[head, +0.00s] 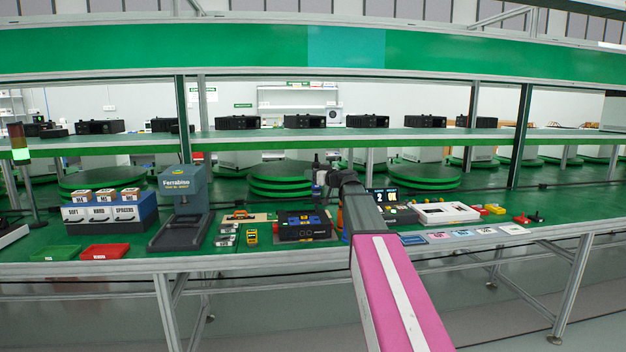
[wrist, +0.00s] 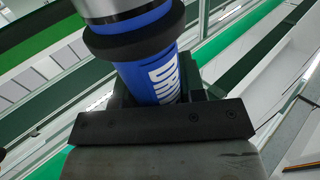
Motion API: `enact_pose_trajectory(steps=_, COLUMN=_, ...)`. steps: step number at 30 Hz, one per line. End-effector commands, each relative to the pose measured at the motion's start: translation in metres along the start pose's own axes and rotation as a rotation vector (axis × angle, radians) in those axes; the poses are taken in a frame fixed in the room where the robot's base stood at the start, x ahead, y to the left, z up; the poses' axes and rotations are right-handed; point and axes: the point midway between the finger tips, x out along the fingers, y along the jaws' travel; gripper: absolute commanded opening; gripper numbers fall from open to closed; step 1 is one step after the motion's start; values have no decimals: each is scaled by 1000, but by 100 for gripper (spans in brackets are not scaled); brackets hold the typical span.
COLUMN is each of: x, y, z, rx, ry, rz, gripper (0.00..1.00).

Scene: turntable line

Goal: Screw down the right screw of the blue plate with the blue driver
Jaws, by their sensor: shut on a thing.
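My gripper (wrist: 160,110) is shut on the blue driver (wrist: 150,75), whose blue body with white lettering and black collar fills the top middle of the wrist view. In the head view my gripper (head: 322,178) is small, above and behind the black unit (head: 290,233) on the green bench. The blue plate (head: 303,219) lies on top of that unit, below and slightly left of my gripper. Its right screw is too small to make out. The driver's tip is not visible in the wrist view, so I cannot tell if it touches anything.
A blue-grey Ferrabine press (head: 183,190) stands left of the unit, with a drawer box (head: 110,215) further left. A small yellow item (head: 251,238) lies in front. A white tray (head: 445,213) and a dark display (head: 387,197) stand right. A green shelf (head: 400,139) runs behind.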

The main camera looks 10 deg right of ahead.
Motion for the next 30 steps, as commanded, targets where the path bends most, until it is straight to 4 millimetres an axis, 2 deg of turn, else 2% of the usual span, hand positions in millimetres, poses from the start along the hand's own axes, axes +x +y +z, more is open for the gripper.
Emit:
enact_pose_trajectory(steps=15, x=0, y=0, z=-29, rx=1, ry=1, rz=0, gripper=9)
enact_pose_trajectory(steps=26, x=0, y=0, z=-30, rx=1, ry=1, rz=0, gripper=9)
enact_pose_trajectory(steps=30, x=-12, y=6, z=-31, rx=2, ry=1, rz=2, gripper=9)
